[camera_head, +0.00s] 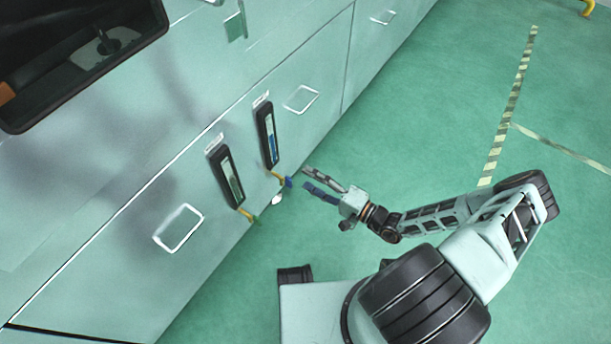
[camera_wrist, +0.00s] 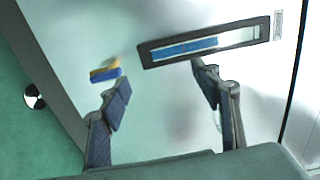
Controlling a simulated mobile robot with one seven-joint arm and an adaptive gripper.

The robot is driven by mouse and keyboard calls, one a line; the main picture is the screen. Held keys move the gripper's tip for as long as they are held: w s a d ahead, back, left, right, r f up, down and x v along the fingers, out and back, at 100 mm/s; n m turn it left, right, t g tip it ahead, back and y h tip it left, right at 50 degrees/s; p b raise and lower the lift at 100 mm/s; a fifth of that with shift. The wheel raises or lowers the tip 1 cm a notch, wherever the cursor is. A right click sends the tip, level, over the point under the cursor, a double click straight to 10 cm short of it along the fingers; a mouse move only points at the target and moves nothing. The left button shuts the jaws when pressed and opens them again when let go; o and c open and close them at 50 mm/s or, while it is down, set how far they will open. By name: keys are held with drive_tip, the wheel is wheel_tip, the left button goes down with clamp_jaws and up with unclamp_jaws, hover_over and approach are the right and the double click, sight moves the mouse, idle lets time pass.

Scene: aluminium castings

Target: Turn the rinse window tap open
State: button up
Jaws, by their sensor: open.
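Two dark-framed sight windows stand on the pale green cabinet front in the head view. The right window (camera_head: 267,134) shows blue inside, and below it is a small brass tap with a blue handle (camera_head: 288,182). I cannot read which one is labelled rinse. My gripper (camera_head: 306,179) is open and empty, just right of the blue-handled tap and apart from it. In the wrist view the blue handle (camera_wrist: 105,75) lies just beyond the left fingertip, outside the gap between the fingers.
The cabinet (camera_head: 130,205) fills the left side, with white-outlined panels on its front. A dark-framed screen or opening (camera_head: 80,50) is at top left. The green floor (camera_head: 420,120) right of the cabinet is clear, with striped tape (camera_head: 509,105) on it.

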drive_tip(key=shift+v, duration=2.75)
